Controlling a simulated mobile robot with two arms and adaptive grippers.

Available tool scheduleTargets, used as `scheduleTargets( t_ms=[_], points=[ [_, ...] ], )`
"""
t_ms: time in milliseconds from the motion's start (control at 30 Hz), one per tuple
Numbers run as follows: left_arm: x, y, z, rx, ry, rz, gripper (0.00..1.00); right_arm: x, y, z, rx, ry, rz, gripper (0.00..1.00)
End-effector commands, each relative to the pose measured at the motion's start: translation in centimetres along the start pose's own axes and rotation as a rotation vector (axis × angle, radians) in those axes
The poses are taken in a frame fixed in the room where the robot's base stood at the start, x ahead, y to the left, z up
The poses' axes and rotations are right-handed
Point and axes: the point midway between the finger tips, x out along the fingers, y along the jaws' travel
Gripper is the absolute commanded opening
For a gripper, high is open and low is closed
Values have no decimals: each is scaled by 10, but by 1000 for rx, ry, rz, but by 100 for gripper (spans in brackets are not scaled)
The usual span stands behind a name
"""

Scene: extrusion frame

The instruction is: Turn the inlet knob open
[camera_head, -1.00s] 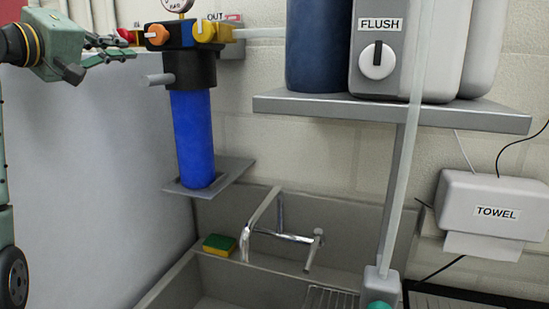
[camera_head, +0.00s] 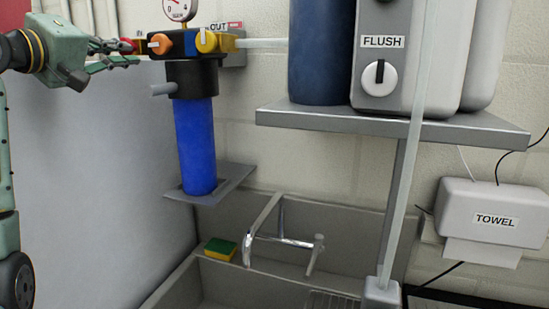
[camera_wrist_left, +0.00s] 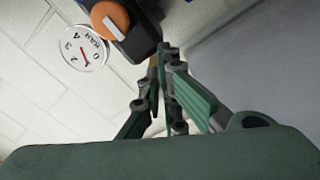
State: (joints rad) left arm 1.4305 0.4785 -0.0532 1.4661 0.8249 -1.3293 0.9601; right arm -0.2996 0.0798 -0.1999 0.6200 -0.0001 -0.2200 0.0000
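The filter unit has a blue housing (camera_head: 195,145) under a dark head. An orange knob (camera_head: 160,44) sits on the left of the head, and a yellow knob (camera_head: 206,41) sits near the OUT label. No inlet label is readable. The orange knob, with a pale bar, also shows in the left wrist view (camera_wrist_left: 108,20). My left gripper (camera_head: 134,51) is just left of the orange knob and apart from it. A narrow gap shows between its fingers, with a red part (camera_head: 127,46) behind them. My right gripper is not in view.
A pressure gauge (camera_head: 179,8) stands above the filter head. To the right, a grey shelf (camera_head: 400,125) holds a FLUSH unit (camera_head: 378,80) and a blue cylinder. Below are a sink (camera_head: 335,210), a faucet (camera_head: 280,240) and a sponge (camera_head: 220,248).

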Motion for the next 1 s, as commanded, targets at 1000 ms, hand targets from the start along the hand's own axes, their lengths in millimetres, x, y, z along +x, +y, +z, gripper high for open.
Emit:
scheduleTargets(
  t_ms=[1000],
  points=[
    [0, 9, 10, 1, -7, 7, 0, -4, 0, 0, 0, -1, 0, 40]
  ],
)
